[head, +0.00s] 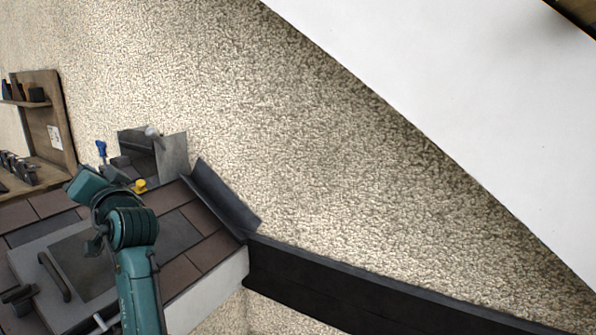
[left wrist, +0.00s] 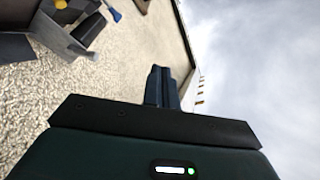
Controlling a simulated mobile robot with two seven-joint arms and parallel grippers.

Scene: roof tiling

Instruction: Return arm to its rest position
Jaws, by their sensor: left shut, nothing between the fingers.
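My teal left arm (head: 137,250) rises from the bottom left of the head view over the tiled roof. Its upper end bends back towards the left; I cannot make out its fingertips there. In the left wrist view my left gripper (left wrist: 162,76) has its two dark fingers together, with nothing between them. They point up the picture, with the pebbled wall on one side and pale sky on the other. My right gripper is in neither view.
Brown and dark tiles (head: 207,250) cover the roof below my arm. A grey panel with a handle (head: 37,262) lies on it. A metal box (head: 171,155) with tools stands behind. A wooden shelf (head: 48,120) is at left, and a dark gutter (head: 330,287) runs right.

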